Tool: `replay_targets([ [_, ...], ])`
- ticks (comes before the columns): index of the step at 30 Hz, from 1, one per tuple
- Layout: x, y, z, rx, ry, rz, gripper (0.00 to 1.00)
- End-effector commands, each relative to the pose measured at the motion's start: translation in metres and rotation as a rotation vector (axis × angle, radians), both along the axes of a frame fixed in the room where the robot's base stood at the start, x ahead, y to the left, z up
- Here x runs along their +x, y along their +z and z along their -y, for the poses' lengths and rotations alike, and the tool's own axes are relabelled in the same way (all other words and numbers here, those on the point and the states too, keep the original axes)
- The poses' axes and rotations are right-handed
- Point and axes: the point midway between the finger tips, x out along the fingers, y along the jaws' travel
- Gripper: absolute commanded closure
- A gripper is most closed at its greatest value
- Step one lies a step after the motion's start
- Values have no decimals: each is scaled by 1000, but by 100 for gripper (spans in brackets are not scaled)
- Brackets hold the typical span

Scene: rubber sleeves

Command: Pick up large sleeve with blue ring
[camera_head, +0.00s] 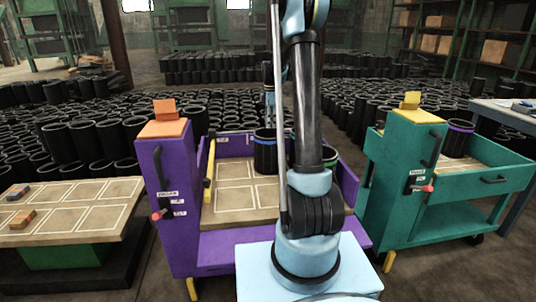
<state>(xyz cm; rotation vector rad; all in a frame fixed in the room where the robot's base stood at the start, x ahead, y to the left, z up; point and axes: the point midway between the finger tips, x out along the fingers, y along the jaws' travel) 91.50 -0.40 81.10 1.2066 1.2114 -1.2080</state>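A large black sleeve with a blue ring (265,155) around its top stands upright on the board of the purple cart (176,195). A black sleeve with a green ring (329,157) stands to its right, mostly hidden behind my arm. My arm rises from its light blue base and leaves the top of the view. Narrow light blue and black parts of my arm show just above and behind the blue-ringed sleeve. My gripper's fingers cannot be made out there, nor whether they touch the sleeve.
A teal cart (398,190) at right carries a sleeve with a purple ring (457,140). A low table (75,215) at left holds small orange and grey blocks. Many plain black sleeves cover the floor behind. The purple cart's board has empty marked spaces left of the blue-ringed sleeve.

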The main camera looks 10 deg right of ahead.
Motion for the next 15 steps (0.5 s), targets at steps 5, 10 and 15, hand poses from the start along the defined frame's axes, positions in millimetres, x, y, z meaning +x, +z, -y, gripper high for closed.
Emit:
replay_targets([
  [5,0,-32,0,0,-1,0,70],
  [10,-1,-62,0,0,-2,0,70],
  [15,-1,-89,0,0,-2,0,70],
])
